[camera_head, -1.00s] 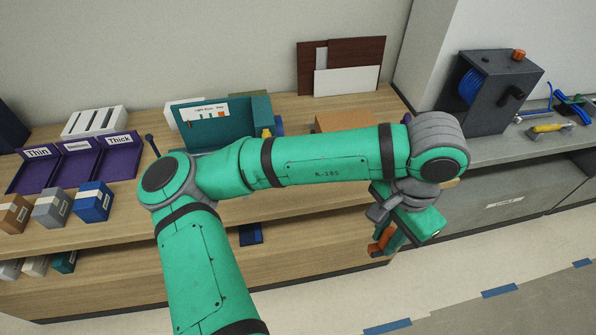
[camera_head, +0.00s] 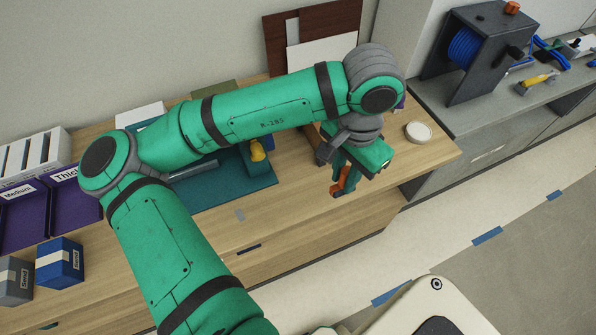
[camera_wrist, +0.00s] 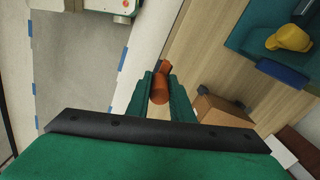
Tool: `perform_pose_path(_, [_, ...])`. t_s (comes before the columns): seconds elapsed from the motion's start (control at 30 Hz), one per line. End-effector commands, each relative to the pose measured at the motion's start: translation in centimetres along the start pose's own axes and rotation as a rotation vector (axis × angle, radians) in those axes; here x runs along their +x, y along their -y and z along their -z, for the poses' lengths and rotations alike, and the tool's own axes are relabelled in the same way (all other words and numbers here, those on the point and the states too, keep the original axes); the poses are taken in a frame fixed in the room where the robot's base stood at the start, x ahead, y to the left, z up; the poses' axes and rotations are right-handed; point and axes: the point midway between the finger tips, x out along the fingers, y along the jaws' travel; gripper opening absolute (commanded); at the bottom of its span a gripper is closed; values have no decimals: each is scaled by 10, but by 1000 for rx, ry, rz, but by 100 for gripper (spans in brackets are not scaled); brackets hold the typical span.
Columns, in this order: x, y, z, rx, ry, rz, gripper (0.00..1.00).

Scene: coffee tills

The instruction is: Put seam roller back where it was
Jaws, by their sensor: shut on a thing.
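The seam roller (camera_wrist: 160,88) shows in the wrist view as an orange cylinder with a darker end, between the two green fingertips. My gripper (camera_wrist: 159,84) is shut on it. In the head view my gripper (camera_head: 344,178) hangs above the right part of the wooden counter (camera_head: 420,160), with the orange part of the roller (camera_head: 340,184) low at its tips. A teal tray or mat (camera_head: 245,195) with a yellow object (camera_head: 258,150) lies left of the gripper. My arm hides part of it.
A round white-topped item (camera_head: 418,131) stands right of the gripper. A brown box (camera_wrist: 222,110) is close by in the wrist view. Purple bins (camera_head: 70,205) and a blue box (camera_head: 60,262) are at left. A grey spool stand (camera_head: 490,60) is on the right counter.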

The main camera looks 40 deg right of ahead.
Motion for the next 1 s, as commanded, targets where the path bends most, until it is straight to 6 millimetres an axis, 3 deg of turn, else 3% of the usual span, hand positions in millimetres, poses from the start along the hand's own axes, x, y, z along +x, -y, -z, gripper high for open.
perform_pose_path(0.3, [30, 68, -7, -8, 2, 0, 0])
perform_pose_path(0.5, [61, 98, -9, -5, 2, 0, 0])
perform_pose_path(0.87, [90, 121, -11, -2, 2, -1, 0])
perform_pose_path(1.0, [109, 124, -11, -1, 2, 1, 0])
